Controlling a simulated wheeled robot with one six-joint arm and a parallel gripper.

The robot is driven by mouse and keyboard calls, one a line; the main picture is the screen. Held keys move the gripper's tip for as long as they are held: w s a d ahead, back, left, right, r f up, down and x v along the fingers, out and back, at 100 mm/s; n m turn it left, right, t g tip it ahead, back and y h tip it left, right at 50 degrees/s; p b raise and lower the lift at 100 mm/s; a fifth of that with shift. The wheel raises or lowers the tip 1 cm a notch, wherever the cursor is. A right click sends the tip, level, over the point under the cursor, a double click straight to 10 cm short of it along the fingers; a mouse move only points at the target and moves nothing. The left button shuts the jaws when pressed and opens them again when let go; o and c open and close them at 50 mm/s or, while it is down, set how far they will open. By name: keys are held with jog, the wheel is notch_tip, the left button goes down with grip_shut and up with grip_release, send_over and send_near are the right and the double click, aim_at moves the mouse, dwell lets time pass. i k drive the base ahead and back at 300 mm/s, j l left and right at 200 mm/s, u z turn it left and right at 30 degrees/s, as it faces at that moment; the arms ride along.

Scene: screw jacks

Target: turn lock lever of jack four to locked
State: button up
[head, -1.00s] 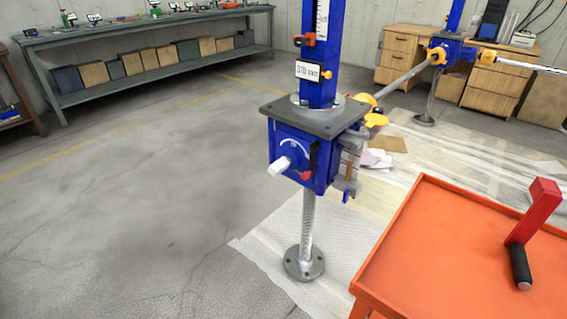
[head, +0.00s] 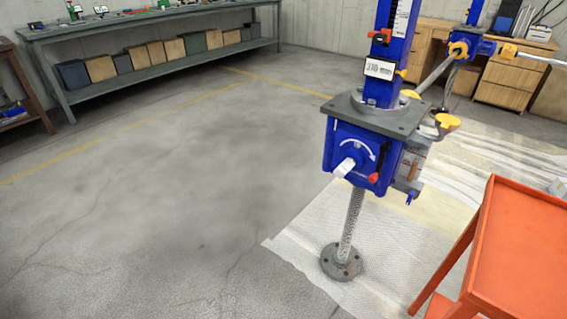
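A blue screw jack (head: 357,150) stands upright on a threaded rod with a round grey foot (head: 341,262), right of centre in the head view. I cannot read a jack number on it. A small red lever (head: 373,178) sits low on the right of its front face, next to a white curved arrow. A label plate (head: 380,69) and a red-orange clamp (head: 380,36) are on the blue column above. My gripper is not in the picture.
An orange cart (head: 525,235) stands at the right, close to the jack. A second blue jack (head: 470,45) is behind, joined by a grey shaft (head: 436,74). A workbench (head: 150,20) runs along the back left. The floor left of the jack is clear.

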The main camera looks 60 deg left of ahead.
aim_at(385, 146)
jog(key=l+u, duration=0.1)
jog(key=u, duration=0.35)
jog(key=l+u, duration=0.1)
jog(key=u, duration=0.35)
jog(key=l+u, duration=0.1)
jog(key=u, duration=0.3)
jog(key=k+l+u, duration=0.1)
jog(key=u, duration=0.35)
jog(key=l+u, duration=0.1)
jog(key=l, duration=0.55)
jog(key=j, duration=0.15)
jog(key=i+j+z, duration=0.2)
jog(key=j, duration=0.15)
jog(key=i+j+z, duration=0.2)
jog(key=j, duration=0.2)
jog(key=j+z, duration=0.2)
jog(key=j, duration=0.15)
jog(key=k+l, duration=0.1)
jog(key=l, duration=0.3)
jog(key=k+l, duration=0.1)
jog(key=l, duration=0.25)
jog(key=k+l, duration=0.1)
jog(key=l, duration=0.3)
